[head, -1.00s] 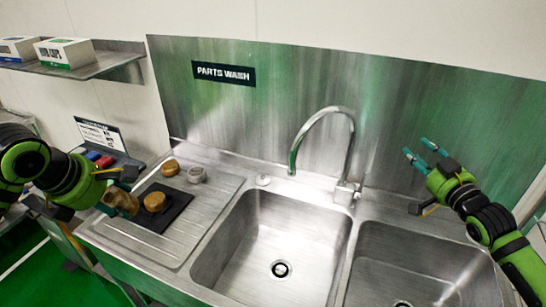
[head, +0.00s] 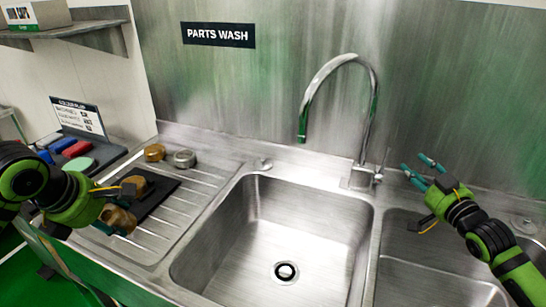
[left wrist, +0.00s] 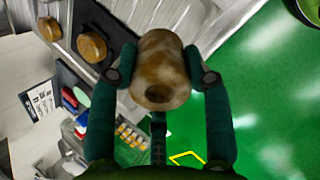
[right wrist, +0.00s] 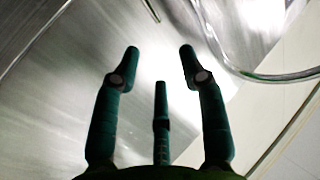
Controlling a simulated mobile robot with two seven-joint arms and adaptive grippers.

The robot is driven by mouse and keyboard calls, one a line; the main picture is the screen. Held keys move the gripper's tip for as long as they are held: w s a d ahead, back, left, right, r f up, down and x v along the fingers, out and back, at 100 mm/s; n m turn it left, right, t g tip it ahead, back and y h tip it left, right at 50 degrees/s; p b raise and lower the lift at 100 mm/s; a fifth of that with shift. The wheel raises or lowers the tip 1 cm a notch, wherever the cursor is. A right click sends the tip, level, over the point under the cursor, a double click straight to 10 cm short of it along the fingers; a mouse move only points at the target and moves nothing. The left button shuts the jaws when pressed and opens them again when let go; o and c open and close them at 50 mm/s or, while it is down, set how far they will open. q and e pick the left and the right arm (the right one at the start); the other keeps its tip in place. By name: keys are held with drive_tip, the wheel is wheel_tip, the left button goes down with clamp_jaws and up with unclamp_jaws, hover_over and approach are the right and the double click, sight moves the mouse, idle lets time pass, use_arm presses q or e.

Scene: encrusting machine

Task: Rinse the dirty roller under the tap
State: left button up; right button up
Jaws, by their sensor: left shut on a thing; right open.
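My left gripper (head: 112,208) is shut on the dirty roller (head: 122,219), a stubby brown, smeared cylinder. It holds the roller beside the front left of the drainboard, well left of the tap. In the left wrist view the roller (left wrist: 162,70) sits between the two fingertips, one end facing the camera. The curved steel tap (head: 340,62) stands behind the left sink basin (head: 240,262), its spout over that basin. No water stream shows. My right gripper (head: 417,167) is open and empty, right of the tap; its spread fingers also show in the right wrist view (right wrist: 160,65).
A black mat (head: 158,204) with a brown round part (head: 135,186) lies on the ribbed drainboard (head: 200,208). A brass part (head: 154,152) and a grey part (head: 185,158) stand behind it. A second basin (head: 420,270) lies to the right. Both basins look empty.

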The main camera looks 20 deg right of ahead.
sight(389, 153)
use_arm(q)
drive_tip(key=shift+s+f+b, duration=0.15)
drive_tip(key=shift+f+b, duration=0.25)
drive_tip(key=shift+f, duration=0.7)
drive_tip(key=shift+w+f+b, duration=0.2)
drive_tip(key=shift+f+b, duration=0.05)
drive_tip(key=shift+b, duration=0.15)
drive_tip(key=shift+s+r+p, duration=0.1)
drive_tip(key=shift+r+p, duration=0.3)
drive_tip(key=shift+r, duration=0.1)
use_arm(e)
drive_tip(key=shift+w+d+f, duration=0.2)
drive_tip(key=shift+w+f, duration=0.25)
drive_tip(key=shift+w, duration=1.55)
drive_tip(key=shift+w+d+f, duration=0.25)
drive_tip(key=shift+w+f, duration=0.15)
drive_tip(key=shift+w, duration=1.55)
drive_tip(key=shift+w+d+f, duration=0.2)
drive_tip(key=shift+w+f, duration=0.25)
drive_tip(key=shift+w, duration=1.55)
clamp_jaws()
